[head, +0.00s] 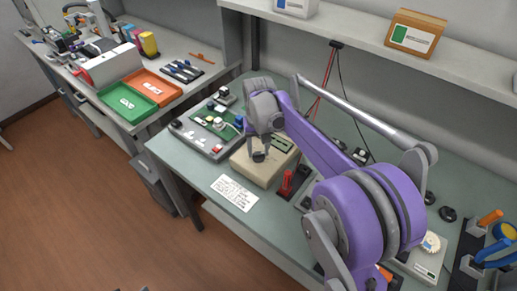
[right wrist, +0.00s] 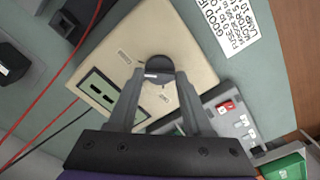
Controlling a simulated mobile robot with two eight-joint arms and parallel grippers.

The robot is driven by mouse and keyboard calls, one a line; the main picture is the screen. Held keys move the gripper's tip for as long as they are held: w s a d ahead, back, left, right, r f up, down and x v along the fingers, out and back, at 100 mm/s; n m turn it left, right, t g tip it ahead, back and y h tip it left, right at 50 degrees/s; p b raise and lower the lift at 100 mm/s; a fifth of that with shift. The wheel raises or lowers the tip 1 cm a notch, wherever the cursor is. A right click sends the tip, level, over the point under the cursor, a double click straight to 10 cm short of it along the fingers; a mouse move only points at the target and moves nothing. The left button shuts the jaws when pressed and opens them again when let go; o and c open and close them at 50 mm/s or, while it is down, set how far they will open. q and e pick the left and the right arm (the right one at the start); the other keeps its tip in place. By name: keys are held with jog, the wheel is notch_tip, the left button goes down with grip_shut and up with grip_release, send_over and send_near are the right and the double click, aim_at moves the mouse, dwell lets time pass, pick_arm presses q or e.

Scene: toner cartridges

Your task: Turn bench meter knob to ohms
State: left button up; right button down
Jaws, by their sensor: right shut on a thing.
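The bench meter (head: 253,171) is a beige box on the workbench, with a dark display window at its back right in the head view. It fills the middle of the right wrist view (right wrist: 190,40). Its round dark knob (right wrist: 159,68) has a light mark on it and sits between my right gripper's fingertips. My right gripper (head: 259,155) reaches down over the meter and is shut on the knob; it also shows in the right wrist view (right wrist: 157,77). The labels around the knob are too small to read. My left gripper is not in view.
A printed card (head: 235,192) lies in front of the meter. A grey tray with a green board (head: 212,129) stands just left of it. A red-handled tool (head: 286,184) stands close on the right. Red and black leads (right wrist: 60,75) run beside the meter. A shelf (head: 400,50) overhangs the back.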

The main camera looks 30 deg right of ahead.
aim_at(258, 153)
jog(key=shift+m, duration=1.5)
jog(key=shift+c, duration=1.6)
grip_release()
notch_tip(258, 153, up, 11)
jog(key=shift+p, duration=0.35)
jog(key=shift+f, duration=0.1)
